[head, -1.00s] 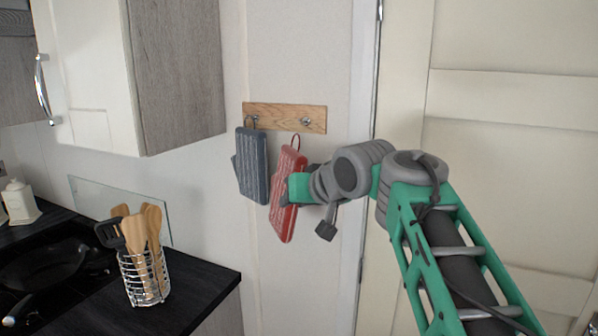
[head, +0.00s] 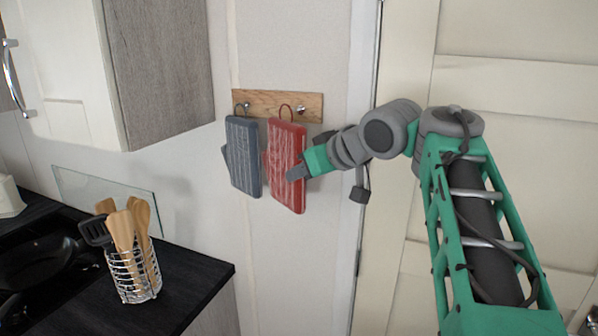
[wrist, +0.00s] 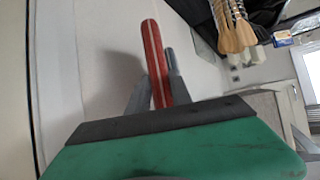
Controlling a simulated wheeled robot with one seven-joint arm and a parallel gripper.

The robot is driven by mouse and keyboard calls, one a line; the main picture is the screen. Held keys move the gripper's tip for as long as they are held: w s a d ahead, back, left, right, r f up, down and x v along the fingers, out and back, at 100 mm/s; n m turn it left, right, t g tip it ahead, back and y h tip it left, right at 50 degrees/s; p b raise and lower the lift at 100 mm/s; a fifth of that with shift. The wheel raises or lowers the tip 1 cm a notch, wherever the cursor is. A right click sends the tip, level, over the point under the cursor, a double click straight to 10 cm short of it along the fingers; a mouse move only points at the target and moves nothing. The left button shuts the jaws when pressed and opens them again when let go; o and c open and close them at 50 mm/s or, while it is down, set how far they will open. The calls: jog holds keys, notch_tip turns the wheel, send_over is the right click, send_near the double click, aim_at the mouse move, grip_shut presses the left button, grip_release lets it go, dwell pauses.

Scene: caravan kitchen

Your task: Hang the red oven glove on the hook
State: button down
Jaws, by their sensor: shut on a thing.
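The red oven glove (head: 288,150) is held upright by my gripper (head: 296,172), which is shut on its lower middle. Its loop stands up at its top, just left of the free right hook (head: 301,110) on the wooden rail (head: 272,104). The loop looks apart from that hook; its distance from the wall is hard to tell. In the wrist view the red glove (wrist: 152,55) shows edge-on between the fingers (wrist: 158,92). A grey-blue oven glove (head: 243,155) hangs from the left hook (head: 244,106), close beside the red one.
A wall cabinet (head: 158,70) is at the upper left. Below it, a black worktop (head: 195,270) carries a wire utensil holder (head: 134,278) and a pan (head: 40,258). A cream door (head: 490,120) is on the right.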

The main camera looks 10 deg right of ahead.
jog(key=shift+w+d+f+p, duration=0.2)
jog(key=shift+w+d+f, duration=0.15)
jog(key=shift+w+d, duration=0.3)
jog(key=shift+w+d+f+p, duration=0.3)
jog(key=shift+w+d, duration=0.15)
jog(key=shift+w, duration=0.35)
jog(key=shift+w+d+f+p, duration=0.15)
jog(key=shift+w+d+f, duration=0.2)
jog(key=shift+w+d, duration=0.3)
jog(key=shift+w+f, duration=0.1)
